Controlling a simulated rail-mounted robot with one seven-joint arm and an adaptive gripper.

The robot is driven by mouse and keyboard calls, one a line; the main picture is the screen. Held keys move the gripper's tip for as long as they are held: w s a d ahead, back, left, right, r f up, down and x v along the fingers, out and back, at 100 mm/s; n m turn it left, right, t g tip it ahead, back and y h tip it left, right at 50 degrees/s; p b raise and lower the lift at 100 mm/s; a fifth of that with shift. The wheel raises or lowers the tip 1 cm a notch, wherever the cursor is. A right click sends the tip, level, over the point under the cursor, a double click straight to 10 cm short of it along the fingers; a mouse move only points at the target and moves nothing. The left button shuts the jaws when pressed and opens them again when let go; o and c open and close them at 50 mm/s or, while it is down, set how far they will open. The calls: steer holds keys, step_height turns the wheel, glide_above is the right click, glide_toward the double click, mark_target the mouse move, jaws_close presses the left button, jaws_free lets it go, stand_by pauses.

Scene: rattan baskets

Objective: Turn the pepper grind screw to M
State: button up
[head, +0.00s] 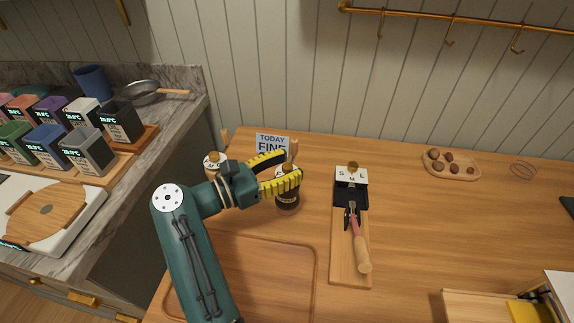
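My gripper (291,164) has black and yellow fingers that stand apart, open, at the back left of the wooden counter. A dark jar (288,200) with a pale label is below the fingers, partly covered by them. A wooden upright piece (294,147) shows just behind the fingertips; I cannot tell whether it belongs to the jar. To the right, a white plate (345,175) marked S, M and L carries a brown knob (353,166) on top of a black holder. Another white-topped piece (212,158) with a brown knob is partly hidden behind my arm. Which one is the pepper grinder is unclear.
A sign (271,139) reading TODAY and FIN, its lower part covered, stands behind the gripper. A wooden-handled tool (361,252) lies on a narrow board (344,277). A tray of round brown pieces (451,164) is at the back right. The counter between is clear.

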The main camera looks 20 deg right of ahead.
steer(key=shift+a, duration=0.1)
steer(key=s+a, duration=0.1)
steer(key=a, duration=1)
steer(key=shift+s+a, duration=0.15)
steer(key=shift+a, duration=0.25)
